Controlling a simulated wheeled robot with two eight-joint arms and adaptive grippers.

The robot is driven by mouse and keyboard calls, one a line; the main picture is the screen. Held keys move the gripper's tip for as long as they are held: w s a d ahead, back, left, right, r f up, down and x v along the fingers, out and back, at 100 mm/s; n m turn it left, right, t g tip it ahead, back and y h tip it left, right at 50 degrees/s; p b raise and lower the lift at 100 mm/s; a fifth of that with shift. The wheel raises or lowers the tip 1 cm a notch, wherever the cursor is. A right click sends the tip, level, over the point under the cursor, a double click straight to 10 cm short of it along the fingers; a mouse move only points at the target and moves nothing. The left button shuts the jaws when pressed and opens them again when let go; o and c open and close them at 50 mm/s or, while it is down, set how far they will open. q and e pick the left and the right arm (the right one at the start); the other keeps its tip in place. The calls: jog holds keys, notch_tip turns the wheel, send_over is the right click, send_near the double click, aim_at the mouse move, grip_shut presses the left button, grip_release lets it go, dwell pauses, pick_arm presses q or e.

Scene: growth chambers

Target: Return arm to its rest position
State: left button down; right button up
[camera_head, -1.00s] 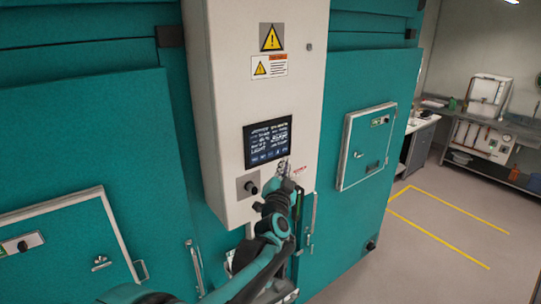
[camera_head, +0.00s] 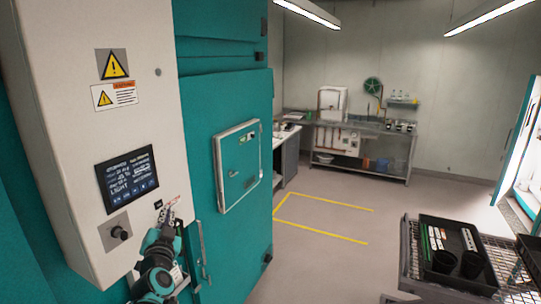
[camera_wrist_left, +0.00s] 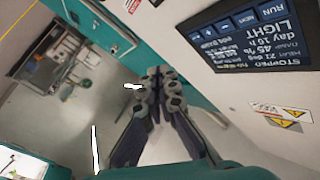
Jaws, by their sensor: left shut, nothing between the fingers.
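My left gripper (camera_head: 168,212) is in front of the lower right part of the white control panel (camera_head: 82,75), below the dark display screen (camera_head: 128,179). In the left wrist view, its fingers (camera_wrist_left: 157,78) are together and empty, with the display (camera_wrist_left: 255,35) upside down at the upper right, apart from them. The display shows "STOPPED", "LIGHT" and "RUN". A black knob (camera_head: 119,233) sits on the panel to the left of the gripper. The right gripper is not in view.
The teal chamber (camera_head: 226,95) with a small closed hatch (camera_head: 237,165) stands right of the panel. A wire cart (camera_head: 408,262) carrying a black tray is at the lower right. A sink bench (camera_head: 345,130) is at the back. Yellow-marked floor (camera_head: 318,222) between is clear.

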pick_arm(q)
jog(key=s+d+f+g+h+b, duration=0.1)
jog(key=s+d+f+h+b, duration=0.1)
jog(key=s+d+f+b, duration=0.45)
jog(key=s+d+f+g+h+b, duration=0.1)
jog(key=d+f+g+h+b, duration=0.15)
jog(key=f, duration=0.75)
jog(key=s+d+f+g+h+b, duration=0.1)
jog(key=s+d+f+h+b, duration=0.2)
jog(key=f+b, duration=0.45)
jog(key=s+d+f+n+g+b, duration=0.1)
jog(key=s+f+b, duration=0.3)
jog(key=f, duration=0.5)
jog(key=s+d+f+n+g+y+b, duration=0.1)
jog(key=s+f+g+b, duration=0.2)
jog(key=s+f, duration=0.5)
jog(key=s+d+f+n+g+y+b, duration=0.1)
jog(key=s+f+b, duration=0.4)
jog(key=f, duration=0.6)
jog(key=shift+s+f+n+g+b, duration=0.3)
jog(key=shift+s+f+g+b, duration=0.1)
jog(key=shift+s+g, duration=0.45)
